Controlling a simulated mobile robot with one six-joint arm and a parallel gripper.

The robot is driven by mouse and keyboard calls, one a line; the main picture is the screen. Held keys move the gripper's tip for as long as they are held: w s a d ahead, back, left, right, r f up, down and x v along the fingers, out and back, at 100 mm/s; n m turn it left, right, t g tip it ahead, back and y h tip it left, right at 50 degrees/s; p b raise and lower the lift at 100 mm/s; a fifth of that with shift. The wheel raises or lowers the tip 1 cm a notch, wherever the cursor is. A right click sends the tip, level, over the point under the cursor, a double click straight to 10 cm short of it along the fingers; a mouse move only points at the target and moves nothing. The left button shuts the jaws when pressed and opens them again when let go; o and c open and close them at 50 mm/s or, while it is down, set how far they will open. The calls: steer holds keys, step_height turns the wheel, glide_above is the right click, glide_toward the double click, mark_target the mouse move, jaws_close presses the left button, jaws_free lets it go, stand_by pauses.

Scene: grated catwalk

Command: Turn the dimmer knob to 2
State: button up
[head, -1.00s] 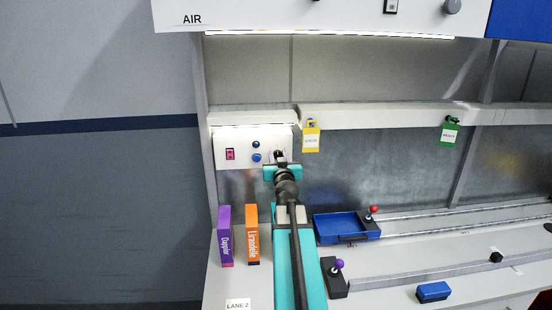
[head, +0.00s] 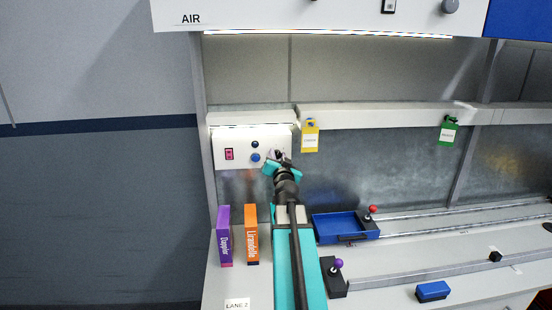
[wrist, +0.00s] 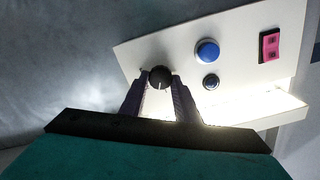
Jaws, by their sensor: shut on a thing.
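The dimmer knob (wrist: 160,77) is a round dark knob with a light pointer line, on the white control panel (wrist: 230,50). My gripper (wrist: 161,84) is shut on the knob, one finger at each side of it. In the wrist view the panel looks tilted and the pointer line runs toward the gripper's palm. Any numbers around the knob are too small or hidden to read. In the head view my gripper (head: 279,160) is at the right end of the panel (head: 235,149) and hides most of the knob.
The panel also has a blue button (wrist: 207,52), a small dark button (wrist: 211,82) and a pink switch (wrist: 270,46). Purple (head: 224,235) and orange (head: 251,235) boxes stand left of my arm. A blue tray (head: 335,228) lies to its right. Yellow (head: 310,140) and green (head: 448,133) tags hang from the rail.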

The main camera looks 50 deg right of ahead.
steer(key=m, duration=0.6)
steer(key=shift+d+m, duration=0.1)
steer(key=shift+m, duration=0.3)
steer(key=shift+w+r, duration=0.1)
steer(key=o, duration=0.7)
steer(key=shift+c, duration=0.2)
steer(key=o, duration=0.4)
steer(key=shift+w, duration=0.1)
steer(key=shift+s+f, duration=0.2)
